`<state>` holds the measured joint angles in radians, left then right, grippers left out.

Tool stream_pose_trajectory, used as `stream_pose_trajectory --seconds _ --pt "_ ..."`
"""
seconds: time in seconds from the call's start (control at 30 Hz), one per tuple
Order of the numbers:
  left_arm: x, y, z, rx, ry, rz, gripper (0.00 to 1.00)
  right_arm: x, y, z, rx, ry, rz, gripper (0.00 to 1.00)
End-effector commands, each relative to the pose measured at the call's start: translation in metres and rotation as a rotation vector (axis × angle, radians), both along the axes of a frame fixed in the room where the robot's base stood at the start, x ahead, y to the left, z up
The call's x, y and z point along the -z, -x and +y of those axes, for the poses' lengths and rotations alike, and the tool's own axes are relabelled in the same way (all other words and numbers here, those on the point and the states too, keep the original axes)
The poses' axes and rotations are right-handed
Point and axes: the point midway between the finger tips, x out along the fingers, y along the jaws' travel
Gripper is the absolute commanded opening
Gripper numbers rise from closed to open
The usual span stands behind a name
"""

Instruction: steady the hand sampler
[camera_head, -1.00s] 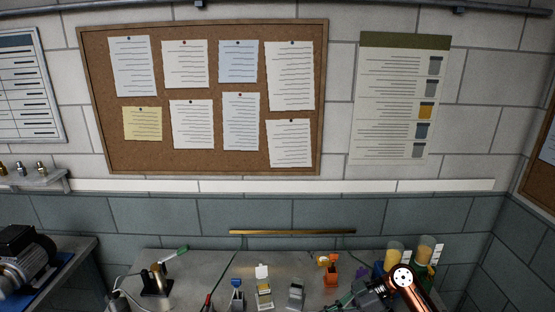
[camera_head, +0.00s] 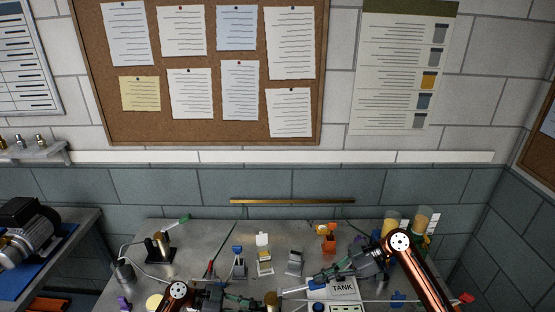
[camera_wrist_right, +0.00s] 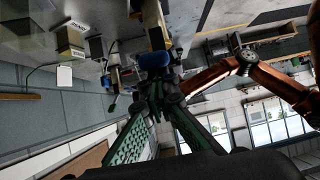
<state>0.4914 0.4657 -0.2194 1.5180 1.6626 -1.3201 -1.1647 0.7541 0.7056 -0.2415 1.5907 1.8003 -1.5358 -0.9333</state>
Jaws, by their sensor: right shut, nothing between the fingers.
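I cannot name the hand sampler for certain. A thin white tool with a blue grip (camera_head: 316,283) lies across the front of the bench in the head view. It may be the sampler, and a blue cylinder (camera_wrist_right: 153,60) shows just beyond my right fingertips in the wrist view. My right gripper (camera_head: 328,275) is shut and empty, its tips close to the blue grip; I cannot tell whether they touch. Its closed fingers (camera_wrist_right: 160,92) meet in the wrist view. My left gripper (camera_head: 247,303) is low in the head view, beside a brass-coloured cylinder (camera_head: 270,299); its jaws are unclear.
A box marked TANK (camera_head: 343,289) stands under my right gripper. Small stands, an orange holder (camera_head: 328,243) and a grey block (camera_head: 295,262) are behind. Yellow-filled jars (camera_head: 423,219) stand at the back right. A black stand (camera_head: 160,250) is at the left.

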Motion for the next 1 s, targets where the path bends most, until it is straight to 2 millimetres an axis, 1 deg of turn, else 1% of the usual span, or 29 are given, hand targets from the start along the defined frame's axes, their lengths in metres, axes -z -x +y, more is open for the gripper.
stream_pose_trajectory --seconds 0.03,0.7,1.0 --pt "0.003 0.001 0.001 0.000 -0.005 0.003 0.00 0.000 0.001 0.001 -0.001 0.002 0.002 0.00" --pt "0.004 0.001 0.002 0.000 -0.006 0.004 0.00 -0.030 0.001 0.013 -0.001 0.001 0.000 0.00" --pt "0.003 0.001 0.001 0.000 -0.005 0.003 0.00 -0.035 0.001 0.015 0.001 0.000 0.001 0.00"
